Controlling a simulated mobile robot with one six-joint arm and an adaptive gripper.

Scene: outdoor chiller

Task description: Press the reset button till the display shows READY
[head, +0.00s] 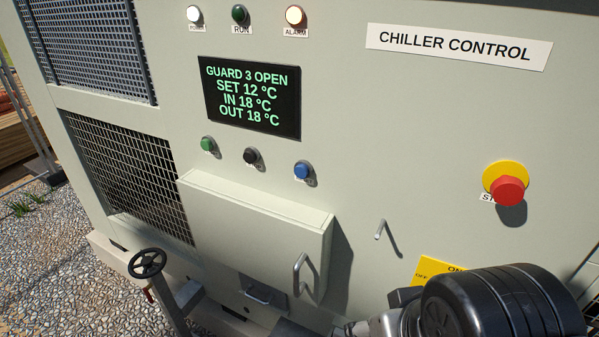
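The display (250,97) on the chiller panel reads "GUARD 3 OPEN, SET 12 °C, IN 18 °C, OUT 18 °C" in green letters. Below it are three push buttons in a row: a green button (208,144), a black button (250,156) and a blue button (301,170). Their labels are too small or covered to read, so I cannot tell which is reset. Part of my arm, black and rounded, fills the bottom right corner. My gripper's fingers are not in view.
The alarm lamp (294,15) glows; the run lamp (239,14) looks dark. A box with a handle (255,235) juts out below the buttons. A red stop button (507,191), a small peg (380,230), a yellow plate (440,270) and a black handwheel (147,263) also show.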

